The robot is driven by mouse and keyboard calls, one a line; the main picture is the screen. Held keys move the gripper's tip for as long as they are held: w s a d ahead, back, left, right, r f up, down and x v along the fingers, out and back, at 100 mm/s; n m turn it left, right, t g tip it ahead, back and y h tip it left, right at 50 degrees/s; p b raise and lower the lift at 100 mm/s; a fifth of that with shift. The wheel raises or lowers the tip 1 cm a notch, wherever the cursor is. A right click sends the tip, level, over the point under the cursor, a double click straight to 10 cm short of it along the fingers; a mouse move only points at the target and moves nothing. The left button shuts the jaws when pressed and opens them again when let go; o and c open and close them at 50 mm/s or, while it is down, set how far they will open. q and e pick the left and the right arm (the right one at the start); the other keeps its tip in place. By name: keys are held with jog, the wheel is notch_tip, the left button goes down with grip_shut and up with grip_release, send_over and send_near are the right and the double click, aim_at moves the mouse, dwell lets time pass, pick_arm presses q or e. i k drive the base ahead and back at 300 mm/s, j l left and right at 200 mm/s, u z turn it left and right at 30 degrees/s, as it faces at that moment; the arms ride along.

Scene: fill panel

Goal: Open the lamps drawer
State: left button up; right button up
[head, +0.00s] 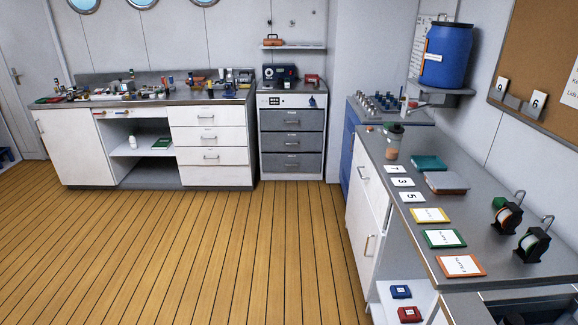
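Several drawers are in view, and I cannot read which one is for lamps. A cabinet with grey drawers stands against the back wall, with a top grey drawer (292,120), a middle grey drawer (292,143) and a bottom grey drawer (292,165). To its left, the long bench has white drawers: an upper one (207,117), a middle one (209,138) and a lower one (210,157). All of these look shut, each with a small handle. Neither of my grippers is in view.
The plank floor (230,250) is clear up to the cabinets. A long counter (470,213) runs along the right, with cards, reels and a jar (393,140) on it. A blue barrel (446,55) sits on a wall shelf. The left bench top (150,98) is cluttered.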

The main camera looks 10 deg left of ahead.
aim_at(296, 161)
jog(key=i+j+u, duration=0.1)
jog(key=i+u, duration=0.2)
jog(key=i, duration=0.45)
jog(key=i+u, duration=0.15)
jog(key=i, duration=3.1)
